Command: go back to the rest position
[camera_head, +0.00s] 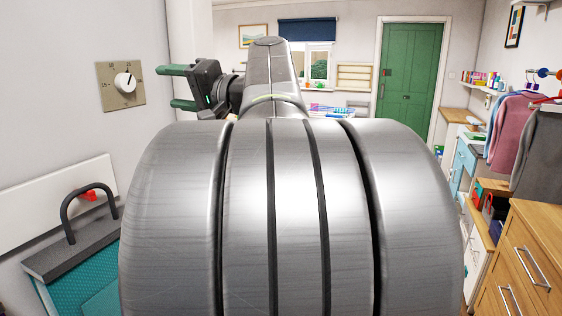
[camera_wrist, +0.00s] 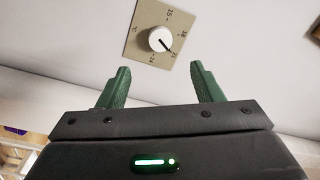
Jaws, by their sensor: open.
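My gripper (camera_head: 172,87) has two green fingers. In the head view it is at the upper left, pointing left at the wall, with the fingers spread apart and nothing between them. It also shows in the wrist view (camera_wrist: 161,88), open and empty. A beige plate with a white round dial (camera_head: 124,82) is on the wall just left of the fingertips. In the wrist view the dial (camera_wrist: 161,39) is beyond the fingers, with a gap between, so they do not touch it. My own arm fills the middle of the head view and hides much of the room.
A teal box with a dark lid and handle (camera_head: 78,250) is at the lower left, by the wall. A wooden drawer unit (camera_head: 528,258) and hanging clothes (camera_head: 512,128) are on the right. A green door (camera_head: 406,75) and a window are at the back.

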